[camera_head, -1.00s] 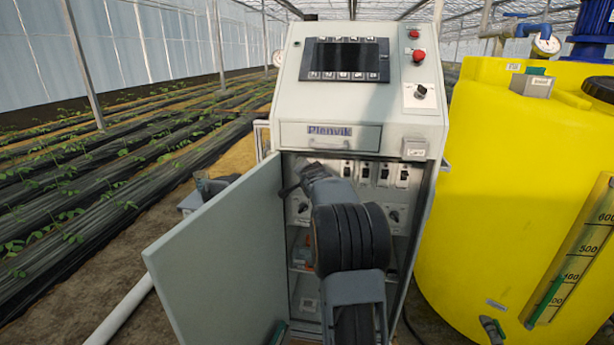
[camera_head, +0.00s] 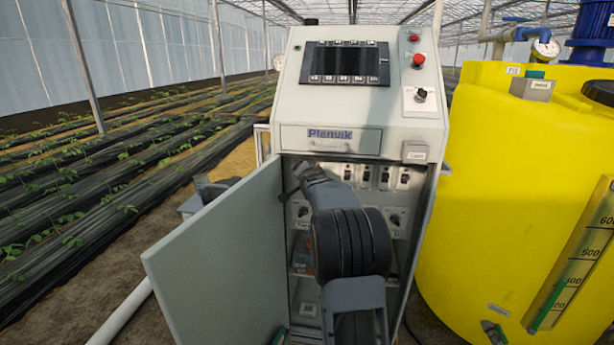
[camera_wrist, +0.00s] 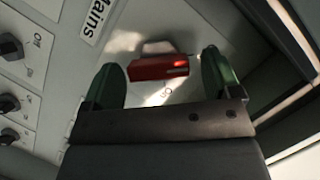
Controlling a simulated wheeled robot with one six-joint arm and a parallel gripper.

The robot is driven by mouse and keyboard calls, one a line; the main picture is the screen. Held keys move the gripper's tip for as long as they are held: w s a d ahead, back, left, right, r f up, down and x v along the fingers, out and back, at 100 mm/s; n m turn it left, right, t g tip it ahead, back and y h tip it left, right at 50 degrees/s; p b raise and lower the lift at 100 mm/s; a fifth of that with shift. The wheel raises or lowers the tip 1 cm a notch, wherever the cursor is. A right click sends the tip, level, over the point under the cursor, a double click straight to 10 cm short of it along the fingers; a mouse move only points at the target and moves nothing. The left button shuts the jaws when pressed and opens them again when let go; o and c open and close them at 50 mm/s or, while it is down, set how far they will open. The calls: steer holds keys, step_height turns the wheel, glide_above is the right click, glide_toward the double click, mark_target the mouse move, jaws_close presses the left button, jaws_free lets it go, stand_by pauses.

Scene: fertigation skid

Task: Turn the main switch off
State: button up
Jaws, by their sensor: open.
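The main switch (camera_wrist: 160,67) has a red handle on a pale panel in the wrist view, next to a label reading "Mains" (camera_wrist: 96,20). Its handle lies roughly crosswise between my fingers. My gripper (camera_wrist: 158,75) is open, with one green fingertip on each side of the handle. I cannot tell whether either finger touches it.
Black rotary knobs (camera_wrist: 10,46) sit on the panel left of my gripper. The cabinet door (camera_head: 215,255) stands open to the left. Breakers (camera_head: 384,176) line the upper panel inside. A yellow tank (camera_head: 500,190) stands close on the right.

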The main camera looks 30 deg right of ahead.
steer(key=v, duration=1.4)
steer(key=shift+p, duration=0.3)
steer(key=shift+d+f, duration=0.1)
